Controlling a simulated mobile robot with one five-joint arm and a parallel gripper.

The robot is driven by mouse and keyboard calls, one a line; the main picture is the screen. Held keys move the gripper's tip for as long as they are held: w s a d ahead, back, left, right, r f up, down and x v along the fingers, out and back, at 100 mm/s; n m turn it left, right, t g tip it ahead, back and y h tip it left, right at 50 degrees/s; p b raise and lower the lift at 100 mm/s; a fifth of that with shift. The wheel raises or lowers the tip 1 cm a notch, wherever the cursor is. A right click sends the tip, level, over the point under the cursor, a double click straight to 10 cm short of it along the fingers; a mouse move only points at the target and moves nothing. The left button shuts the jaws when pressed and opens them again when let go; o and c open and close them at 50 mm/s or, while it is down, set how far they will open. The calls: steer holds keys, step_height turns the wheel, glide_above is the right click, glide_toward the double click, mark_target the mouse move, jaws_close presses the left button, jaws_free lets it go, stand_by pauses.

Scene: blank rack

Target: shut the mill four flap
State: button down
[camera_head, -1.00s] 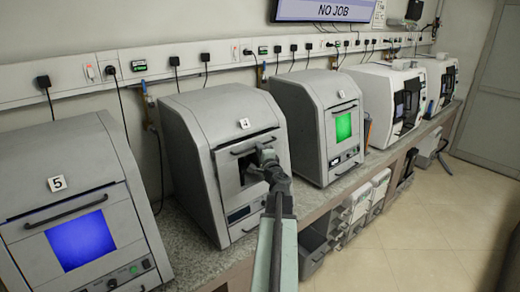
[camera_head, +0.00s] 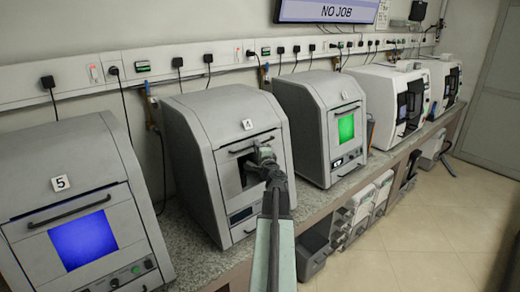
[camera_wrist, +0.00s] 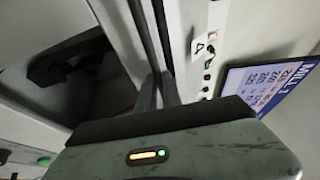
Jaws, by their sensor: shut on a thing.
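Mill four (camera_head: 195,150) is the grey box with a "4" label at the middle of the head view. Its flap handle (camera_head: 243,149) is a dark bar across the upper front. My gripper (camera_head: 264,157) is at the right part of this handle and shut on it. The wrist view shows the dark bar running between my fingers (camera_wrist: 162,92). A dark opening or window shows below the handle and at the left of the wrist view. My gripper hides part of the front, so I cannot tell exactly how far the flap stands open.
Mill five (camera_head: 60,165), with a blue window, stands at the left. A mill with a green window (camera_head: 310,115) stands to the right, with white machines (camera_head: 385,85) beyond. All stand on a speckled bench (camera_head: 190,250).

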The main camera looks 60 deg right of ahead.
steer(key=shift+r, duration=0.1)
steer(key=c, duration=1.5)
jaws_free()
steer(key=v, duration=0.7)
steer(key=shift+s+a+b, duration=0.2)
steer(key=shift+a+b, duration=0.05)
steer(key=shift+b, duration=0.05)
